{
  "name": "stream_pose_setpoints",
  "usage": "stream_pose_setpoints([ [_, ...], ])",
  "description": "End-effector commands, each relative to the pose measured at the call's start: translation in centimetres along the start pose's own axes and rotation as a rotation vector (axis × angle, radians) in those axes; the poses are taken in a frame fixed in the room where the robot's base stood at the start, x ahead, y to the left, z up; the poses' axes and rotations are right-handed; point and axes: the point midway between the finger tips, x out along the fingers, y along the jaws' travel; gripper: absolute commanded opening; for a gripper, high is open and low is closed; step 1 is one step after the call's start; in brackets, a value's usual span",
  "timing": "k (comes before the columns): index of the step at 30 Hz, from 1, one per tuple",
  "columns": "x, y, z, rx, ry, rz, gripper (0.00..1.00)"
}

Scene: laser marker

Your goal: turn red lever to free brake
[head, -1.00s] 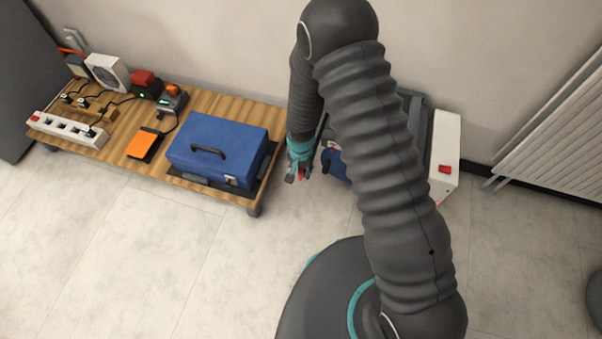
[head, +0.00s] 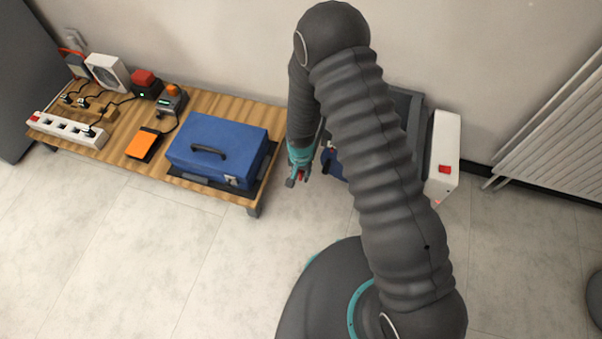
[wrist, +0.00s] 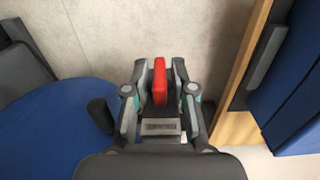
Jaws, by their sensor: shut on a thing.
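The red lever (wrist: 160,82) shows upright between the two fingers of my gripper (wrist: 160,88) in the wrist view. My gripper is shut on it, with a finger on each side. In the head view my gripper (head: 297,175) is low, between the wooden cart and the dark machine, and a bit of red shows at its fingertips. What the lever is fixed to is hidden. The blue part of the machine (head: 333,163) is just right of my gripper. It also shows in the wrist view as a blue disc (wrist: 50,140) with a black knob (wrist: 101,116).
The wooden cart (head: 236,194) stands close left of my gripper and holds a blue case (head: 217,150), a power strip (head: 66,130) and small devices. A white box with a red switch (head: 443,160) stands right of my arm. A radiator (head: 550,130) is at the far right.

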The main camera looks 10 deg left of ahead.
Motion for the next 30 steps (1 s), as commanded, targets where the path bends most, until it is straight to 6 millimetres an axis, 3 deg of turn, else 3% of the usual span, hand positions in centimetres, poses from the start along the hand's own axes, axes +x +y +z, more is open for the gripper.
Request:
stream_pose_setpoints([
  [20,0.21,-0.31,-0.08,-0.003,0.004,0.176,0.0],
  [30,0.76,-0.59,-0.11,-0.003,0.006,0.422,0.0],
])
